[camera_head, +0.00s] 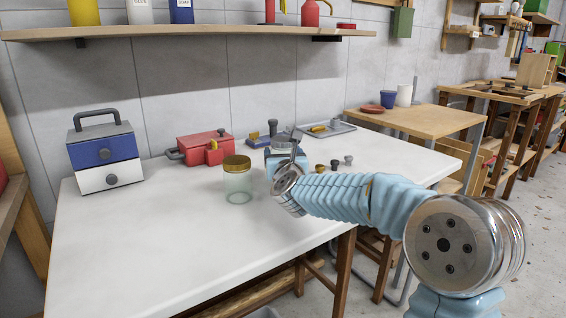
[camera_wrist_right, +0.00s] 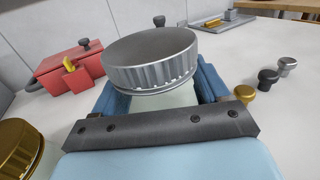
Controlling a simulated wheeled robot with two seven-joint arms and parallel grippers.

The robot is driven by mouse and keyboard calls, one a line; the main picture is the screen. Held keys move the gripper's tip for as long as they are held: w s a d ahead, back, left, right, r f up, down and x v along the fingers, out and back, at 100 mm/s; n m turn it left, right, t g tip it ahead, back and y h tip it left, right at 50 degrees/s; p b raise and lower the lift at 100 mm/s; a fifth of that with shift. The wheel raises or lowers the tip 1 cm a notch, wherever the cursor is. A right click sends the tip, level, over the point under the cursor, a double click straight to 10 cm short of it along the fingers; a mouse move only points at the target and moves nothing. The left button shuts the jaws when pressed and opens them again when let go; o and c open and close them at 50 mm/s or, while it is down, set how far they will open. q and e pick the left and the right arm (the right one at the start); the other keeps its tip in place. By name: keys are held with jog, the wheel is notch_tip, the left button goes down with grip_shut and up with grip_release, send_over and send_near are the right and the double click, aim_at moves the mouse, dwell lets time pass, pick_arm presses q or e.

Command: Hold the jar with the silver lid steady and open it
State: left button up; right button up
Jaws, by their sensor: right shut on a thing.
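The jar with the silver lid (camera_head: 283,142) stands on the white table, largely hidden behind my right gripper in the head view. In the right wrist view its ribbed silver lid (camera_wrist_right: 150,62) sits level on the jar, and a strip of pale glass body (camera_wrist_right: 165,98) shows below. My right gripper (camera_head: 281,160) is shut on this jar, with blue fingers (camera_wrist_right: 160,92) on both sides of the body just under the lid. My left gripper is in neither view.
A gold-lidded jar (camera_head: 238,183) stands just left of my right gripper. Several small knobs (camera_head: 334,164) lie to its right. A red box (camera_head: 204,148), a blue-and-white drawer box (camera_head: 105,155) and a tray (camera_head: 327,129) are farther back. The front left table is clear.

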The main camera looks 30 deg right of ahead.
jog(key=s+a+r+p, duration=0.1)
jog(key=s+a+r, duration=0.1)
jog(key=s+r, duration=0.8)
jog(key=s, duration=0.4)
jog(key=shift+a+r, duration=0.2)
jog(key=shift+r, duration=0.05)
jog(key=o, duration=0.7)
jog(key=shift+w, duration=0.1)
jog(key=c, duration=1)
jog(key=shift+o, duration=0.2)
